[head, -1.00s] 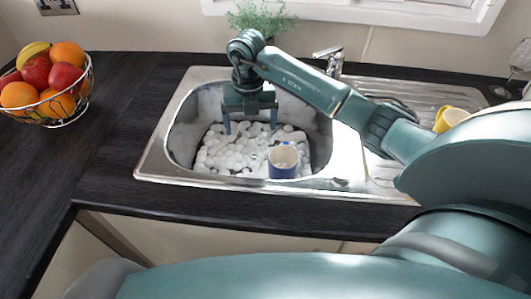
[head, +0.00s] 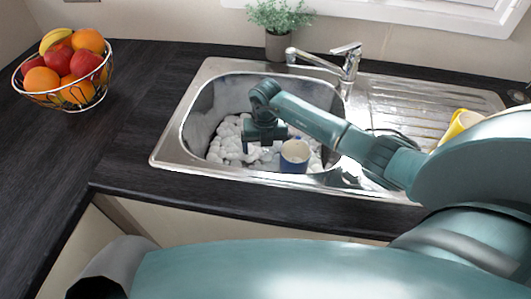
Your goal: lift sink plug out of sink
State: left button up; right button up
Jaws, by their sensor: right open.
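The steel sink (head: 172,152) is set in the dark worktop, and white foam (head: 228,140) covers much of its basin floor. I cannot see the sink plug; foam, the mug or my gripper may hide it. My right gripper (head: 263,148) points down inside the basin, over the foam and left of a blue mug (head: 295,158). It is open, with nothing visible between its fingers; the fingertips are hard to make out. My left gripper is not in view.
The blue mug stands upright in the basin near its front. A chrome tap (head: 345,62) and a potted plant (head: 279,28) are behind. A yellow mug (head: 460,123) is on the drainer at right. A fruit basket (head: 68,75) stands left; the worktop between is clear.

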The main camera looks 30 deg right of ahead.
aim_at(265, 149)
jog(key=shift+f, duration=0.25)
jog(key=c, duration=1.1)
jog(key=shift+r, duration=0.1)
notch_tip(265, 149, up, 9)
jog(key=shift+r, duration=0.5)
